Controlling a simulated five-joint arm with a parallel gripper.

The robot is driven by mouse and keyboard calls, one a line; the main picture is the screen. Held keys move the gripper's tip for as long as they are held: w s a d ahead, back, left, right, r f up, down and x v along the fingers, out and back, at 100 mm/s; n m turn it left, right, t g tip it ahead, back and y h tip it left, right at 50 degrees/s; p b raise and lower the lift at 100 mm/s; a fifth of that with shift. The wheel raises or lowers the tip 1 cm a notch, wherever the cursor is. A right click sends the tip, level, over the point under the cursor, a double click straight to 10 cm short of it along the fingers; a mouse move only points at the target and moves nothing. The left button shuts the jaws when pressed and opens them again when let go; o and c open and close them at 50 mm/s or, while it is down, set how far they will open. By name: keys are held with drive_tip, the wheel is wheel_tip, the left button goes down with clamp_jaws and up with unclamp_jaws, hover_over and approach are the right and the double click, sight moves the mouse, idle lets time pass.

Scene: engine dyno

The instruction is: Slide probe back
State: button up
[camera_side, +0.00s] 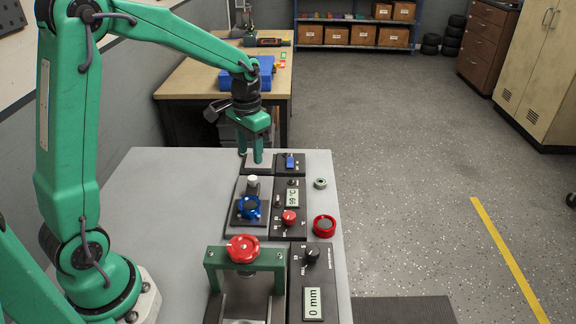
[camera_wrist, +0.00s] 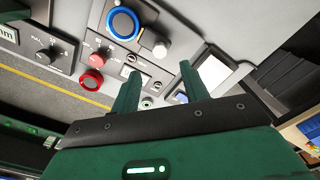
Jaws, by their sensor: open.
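My green gripper (camera_side: 250,156) is open, its two fingers pointing down over the far end of the grey bench. In the wrist view the parted fingers (camera_wrist: 161,72) have nothing gripped between them. A small white-topped post (camera_side: 252,181) stands just nearer the side camera than the fingers. It shows in the wrist view as a white knob (camera_wrist: 160,49) beyond the fingertips. A blue-ringed round part (camera_side: 249,207) sits beside it; it also shows in the wrist view (camera_wrist: 123,23). I cannot tell for sure which part is the probe.
A panel with a 19 °C display (camera_side: 292,197) and red knob (camera_side: 289,217) lies to the right. A blue switch (camera_side: 290,161) is beside the fingers. A green frame with a red handwheel (camera_side: 243,248) stands in front. A loose red ring (camera_side: 324,226) lies at the right edge.

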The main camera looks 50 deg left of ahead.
sight(252, 177)
drive_tip(key=shift+f, duration=0.1)
drive_tip(key=shift+f, duration=3.8)
clamp_jaws()
